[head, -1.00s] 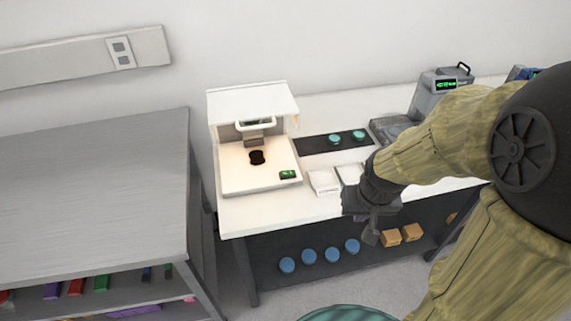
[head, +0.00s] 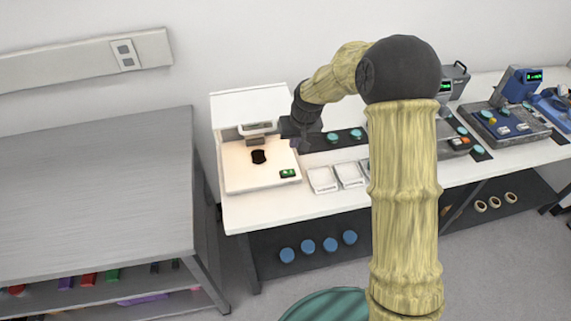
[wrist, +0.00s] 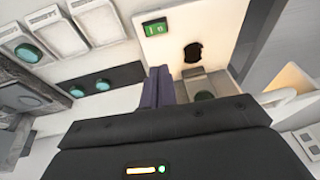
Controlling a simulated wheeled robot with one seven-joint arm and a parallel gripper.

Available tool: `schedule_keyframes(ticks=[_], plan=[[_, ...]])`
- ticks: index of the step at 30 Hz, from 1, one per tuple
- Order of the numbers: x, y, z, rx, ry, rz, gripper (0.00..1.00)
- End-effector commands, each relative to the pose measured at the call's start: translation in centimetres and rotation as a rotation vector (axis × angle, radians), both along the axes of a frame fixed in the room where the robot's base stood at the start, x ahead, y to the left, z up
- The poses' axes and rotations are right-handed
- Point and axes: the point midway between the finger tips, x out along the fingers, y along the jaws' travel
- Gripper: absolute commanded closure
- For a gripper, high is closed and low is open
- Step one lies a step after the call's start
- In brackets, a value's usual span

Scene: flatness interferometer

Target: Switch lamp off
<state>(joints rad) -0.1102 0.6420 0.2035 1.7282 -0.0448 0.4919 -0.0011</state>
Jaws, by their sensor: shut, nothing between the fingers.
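The interferometer (head: 245,103) is a white box with a hood at the left end of the white bench; its inside glows warm, so its lamp looks lit. A dark round piece (head: 258,157) lies on its base and also shows in the wrist view (wrist: 193,53). A small green-lit panel (head: 288,173) sits at the base's front right corner; it also shows in the wrist view (wrist: 155,27). I cannot tell whether it is a switch or a display. My gripper (head: 301,145) is shut and empty, beside the hood's right side. Its fingers (wrist: 158,86) point toward the interferometer.
White trays (head: 322,180) stand right of the interferometer. A dark strip with teal discs (head: 333,138) lies behind them. More instruments (head: 520,85) stand further right. A grey table (head: 95,195) is at the left. Blue round pieces (head: 308,245) lie on the shelf below.

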Motion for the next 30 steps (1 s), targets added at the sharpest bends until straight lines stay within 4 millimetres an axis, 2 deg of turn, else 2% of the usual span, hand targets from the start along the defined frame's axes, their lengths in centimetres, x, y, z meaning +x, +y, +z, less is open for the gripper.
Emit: schedule_keyframes(ticks=[8, 25, 30], plan=[[0.3, 0.2, -1.4, -0.001, 0.003, -0.001, 1.00], [2.3, 1.6, -9.0, -0.001, 0.003, 0.000, 1.00], [2.2, 2.2, -11.2, -0.001, 0.004, 0.001, 1.00]])
